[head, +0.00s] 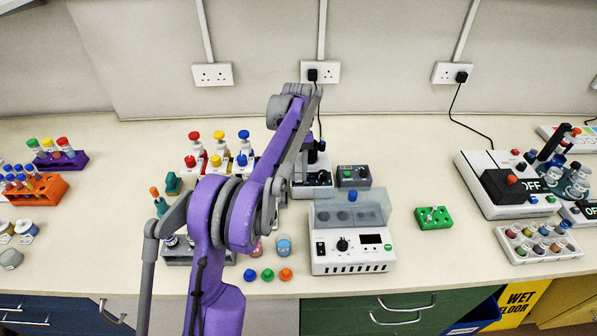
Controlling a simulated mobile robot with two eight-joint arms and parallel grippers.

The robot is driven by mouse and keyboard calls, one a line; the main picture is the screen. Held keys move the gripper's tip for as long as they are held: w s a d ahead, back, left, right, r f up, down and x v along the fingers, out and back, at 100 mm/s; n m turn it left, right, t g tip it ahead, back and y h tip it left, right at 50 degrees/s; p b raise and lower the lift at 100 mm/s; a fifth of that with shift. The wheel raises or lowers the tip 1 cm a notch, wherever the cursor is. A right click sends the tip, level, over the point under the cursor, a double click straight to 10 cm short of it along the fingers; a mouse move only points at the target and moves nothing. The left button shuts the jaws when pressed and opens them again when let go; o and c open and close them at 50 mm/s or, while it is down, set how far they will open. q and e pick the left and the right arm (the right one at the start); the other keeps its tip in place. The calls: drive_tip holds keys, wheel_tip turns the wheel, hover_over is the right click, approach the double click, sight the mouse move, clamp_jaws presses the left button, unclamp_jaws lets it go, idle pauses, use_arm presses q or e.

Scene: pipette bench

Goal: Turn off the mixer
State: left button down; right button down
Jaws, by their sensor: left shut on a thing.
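A small white device with dark parts on top (325,171), which looks like the mixer, stands at the back middle of the bench, partly hidden by my left arm. My left gripper (297,176) points down at its left side, largely hidden behind my purple arm link. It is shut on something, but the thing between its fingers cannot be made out. I cannot tell whether the device is on or off. My right gripper is not in view.
A white instrument with a clear lid (352,262) stands in front, with a grey control box (354,175) behind it. A green rack (434,217) and a larger white device reading OFF (483,203) are to the right. Loose coloured caps (268,274) lie near the front edge.

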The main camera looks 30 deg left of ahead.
sight(298, 174)
use_arm(q)
drive_tip(key=c, duration=0.7)
unclamp_jaws()
drive_tip(key=p+v, duration=0.1)
drive_tip(key=v, duration=1)
drive_tip(key=shift+p, duration=0.35)
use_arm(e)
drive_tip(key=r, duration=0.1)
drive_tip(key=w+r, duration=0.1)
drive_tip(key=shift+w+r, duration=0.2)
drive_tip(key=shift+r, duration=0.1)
use_arm(q)
drive_tip(key=shift+s+f, duration=0.1)
